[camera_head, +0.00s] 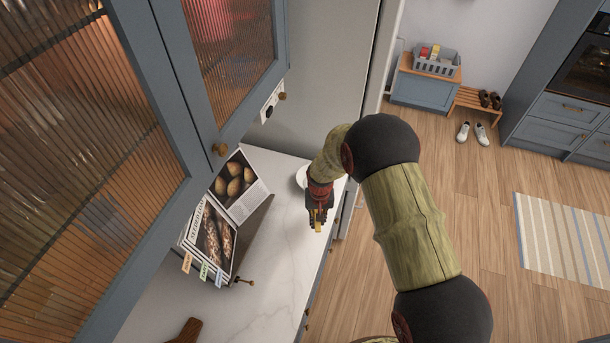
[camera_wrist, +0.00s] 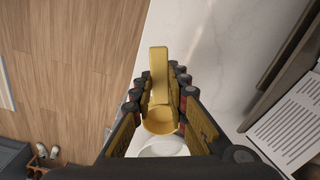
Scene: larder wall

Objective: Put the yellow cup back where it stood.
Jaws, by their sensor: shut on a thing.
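The yellow cup (camera_wrist: 160,121) is a small scoop with a flat, straight handle, seen in the wrist view between my fingers. My gripper (camera_wrist: 158,98) is shut on it, with the handle pointing away from the wrist. In the head view, my gripper (camera_head: 318,208) is over the right edge of the white marble counter (camera_head: 285,240). Only a small yellow piece of the cup (camera_head: 318,226) shows there. I cannot tell how high it is above the counter.
A white round dish (camera_head: 301,177) stands behind my gripper; a white round rim (camera_wrist: 163,148) shows below the cup. An open cookbook (camera_head: 238,190) on a stand is to the left. Glass-fronted cabinet doors (camera_head: 240,50) hang above. A wooden board (camera_head: 186,333) lies at the front.

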